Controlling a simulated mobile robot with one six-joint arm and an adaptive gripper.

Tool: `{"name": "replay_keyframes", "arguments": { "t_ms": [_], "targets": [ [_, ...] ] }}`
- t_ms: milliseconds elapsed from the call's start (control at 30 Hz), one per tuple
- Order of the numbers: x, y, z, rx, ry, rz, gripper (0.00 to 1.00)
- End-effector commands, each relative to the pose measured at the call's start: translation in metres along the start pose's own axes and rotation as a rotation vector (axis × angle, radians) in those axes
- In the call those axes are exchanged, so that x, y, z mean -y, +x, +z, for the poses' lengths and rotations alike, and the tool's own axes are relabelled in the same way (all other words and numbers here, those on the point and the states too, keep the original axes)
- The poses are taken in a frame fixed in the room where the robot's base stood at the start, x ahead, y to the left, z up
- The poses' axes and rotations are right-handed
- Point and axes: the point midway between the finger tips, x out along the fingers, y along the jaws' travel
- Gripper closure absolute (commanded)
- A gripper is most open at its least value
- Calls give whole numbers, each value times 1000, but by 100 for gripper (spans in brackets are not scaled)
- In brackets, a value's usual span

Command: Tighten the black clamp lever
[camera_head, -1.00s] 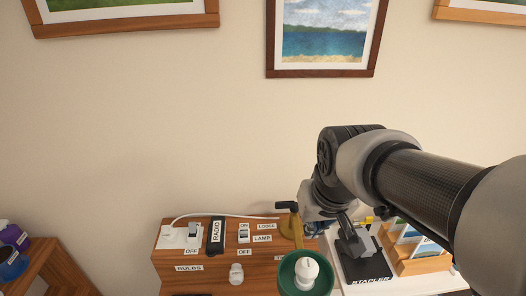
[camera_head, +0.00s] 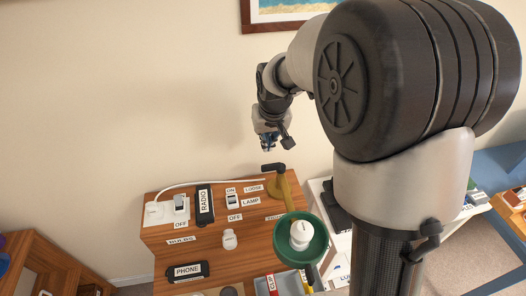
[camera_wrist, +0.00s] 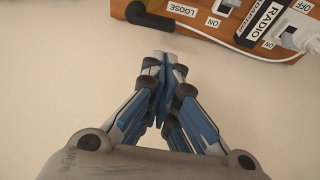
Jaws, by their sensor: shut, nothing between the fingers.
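The black clamp lever (camera_head: 273,167) sits on top of a brass-coloured post (camera_head: 279,188) at the back right of the wooden console. Its arm points left, on the side of the LOOSE label (camera_head: 254,188). The lever also shows at the top of the wrist view (camera_wrist: 150,18), near the upside-down LOOSE label. My gripper (camera_head: 268,148) hangs above and behind the lever, apart from it. In the wrist view my blue fingers (camera_wrist: 165,62) are closed together and empty, in front of the plain wall.
A green lamp shade (camera_head: 318,250) with a white bulb (camera_head: 301,232) stands in front of the post. Switches, a RADIO plug (camera_head: 204,203) and a white cable (camera_head: 207,181) lie to the left. A small bulb (camera_head: 229,239) stands on the console (camera_head: 212,258). The wall is close behind.

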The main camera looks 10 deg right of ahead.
Motion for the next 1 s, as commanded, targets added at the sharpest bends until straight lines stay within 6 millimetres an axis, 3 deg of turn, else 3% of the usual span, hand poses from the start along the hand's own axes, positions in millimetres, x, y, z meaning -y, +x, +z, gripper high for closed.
{"name": "replay_keyframes", "arguments": {
  "t_ms": [167,633,1000],
  "targets": [
    [0,11,1,3,0,0,100],
    [0,88,1,2,0,0,100],
    [0,100,0,0,0,0,100]
  ]
}}
